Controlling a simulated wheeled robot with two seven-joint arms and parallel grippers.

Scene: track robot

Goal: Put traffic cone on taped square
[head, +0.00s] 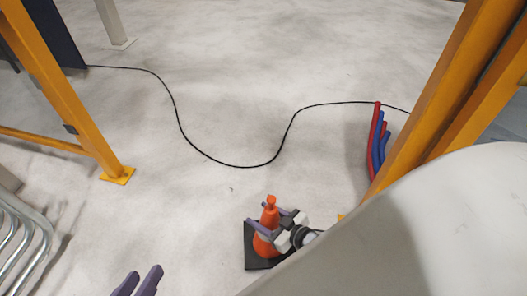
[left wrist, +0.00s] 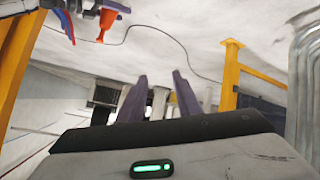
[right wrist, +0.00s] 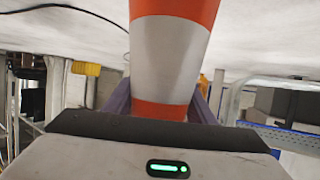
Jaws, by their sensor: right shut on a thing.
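The orange traffic cone (head: 270,217) with a pale band and black square base (head: 251,258) is upright at the lower middle of the head view. My right gripper (head: 271,221) is shut on its body from the right. In the right wrist view the orange-and-white cone (right wrist: 170,55) fills the space between the fingers. I cannot tell whether the base touches the floor. My left gripper (head: 138,280) is empty, with its fingers apart, well left of the cone; the fingers also show in the left wrist view (left wrist: 160,85). No taped square is visible in the head view.
A black cable (head: 215,161) winds across the pale floor. An orange post (head: 75,105) stands left, another (head: 445,85) right, beside red and blue hoses (head: 377,145). Bent metal tubes (head: 20,235) are at lower left. The floor between is clear.

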